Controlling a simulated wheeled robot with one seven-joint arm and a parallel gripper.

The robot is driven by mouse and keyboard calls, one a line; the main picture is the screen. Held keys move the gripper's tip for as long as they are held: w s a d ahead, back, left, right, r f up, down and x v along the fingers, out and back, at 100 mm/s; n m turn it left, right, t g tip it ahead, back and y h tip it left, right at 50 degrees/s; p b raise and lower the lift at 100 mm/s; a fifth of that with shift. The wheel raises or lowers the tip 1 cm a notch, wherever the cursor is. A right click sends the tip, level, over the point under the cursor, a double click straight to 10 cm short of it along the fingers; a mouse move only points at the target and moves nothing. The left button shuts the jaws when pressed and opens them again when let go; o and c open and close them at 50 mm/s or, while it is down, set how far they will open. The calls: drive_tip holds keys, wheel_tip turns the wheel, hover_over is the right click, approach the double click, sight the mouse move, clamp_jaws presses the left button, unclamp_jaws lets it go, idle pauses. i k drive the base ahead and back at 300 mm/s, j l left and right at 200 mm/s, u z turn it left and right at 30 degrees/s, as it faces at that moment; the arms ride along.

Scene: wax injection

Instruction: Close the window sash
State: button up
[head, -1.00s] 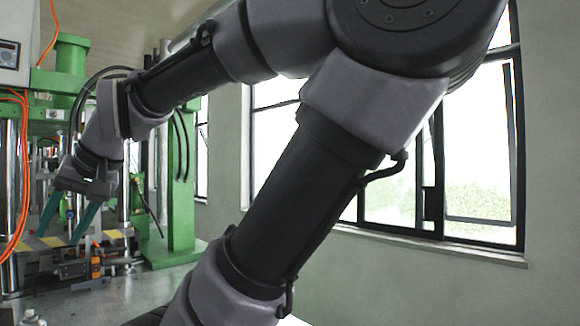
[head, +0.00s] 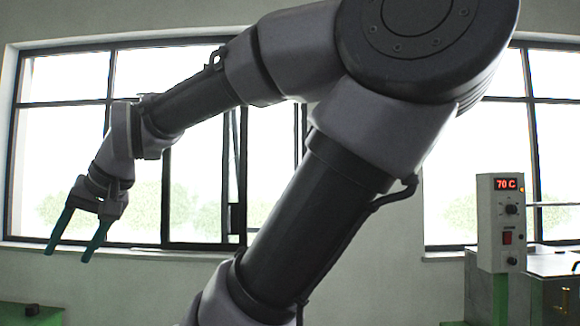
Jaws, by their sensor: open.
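The dark-framed window (head: 110,105) fills the wall at the left and centre of the head view. A sash with a dark upright edge (head: 236,222) shows in its lower part, partly behind my arm. The edge has a thicker dark piece low down, and bright panes show on both sides of it. I cannot tell how far open the sash stands. My gripper (head: 68,255) hangs at the left with its two green fingers spread apart and nothing between them. It appears in front of the lower left of the window, well to the left of the sash edge.
A control box (head: 498,222) reading 70 C stands at the right beside metal equipment (head: 555,265). A second window (head: 455,180) is behind it. A green object (head: 30,314) is at the lower left corner. The wall below the window looks clear.

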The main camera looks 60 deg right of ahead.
sight(237, 216)
drive_tip(key=z, duration=1.35)
drive_tip(key=i+l+z, duration=0.2)
drive_tip(key=i, duration=1.6)
drive_tip(key=i+l+u, duration=0.15)
drive_tip(key=i+u, duration=0.3)
drive_tip(key=i+l+u, duration=0.2)
drive_tip(key=u, duration=0.25)
drive_tip(key=i+l, duration=0.05)
drive_tip(key=i, duration=0.05)
